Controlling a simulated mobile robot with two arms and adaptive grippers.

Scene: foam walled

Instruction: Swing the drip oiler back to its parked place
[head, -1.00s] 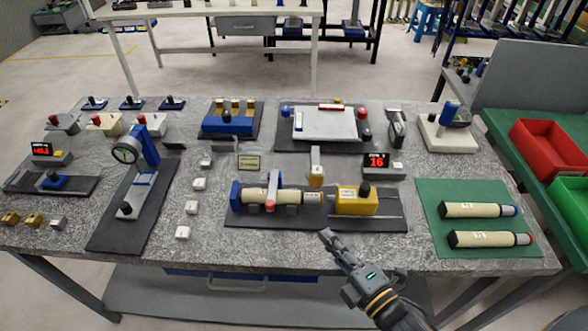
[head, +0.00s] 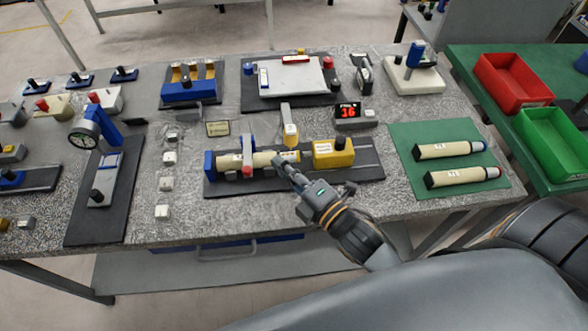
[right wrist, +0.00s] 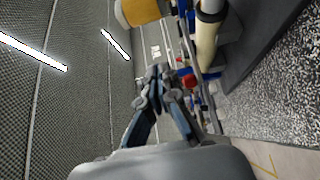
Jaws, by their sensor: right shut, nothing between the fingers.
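The drip oiler (head: 290,130) looks like a small yellow cup on a grey arm, behind the cream roller (head: 262,160) in the fixture on a black base. In the right wrist view a yellow cylinder (right wrist: 140,10), likely the oiler's cup, is at the top, with the cream roller (right wrist: 207,40) to its right. My right gripper (head: 279,161) is shut and empty at the front of the roller's right end; I cannot tell if it touches. Its closed fingers show in the right wrist view (right wrist: 158,75). My left gripper is not in view.
Two spare rollers lie on a green mat (head: 408,135) at right.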

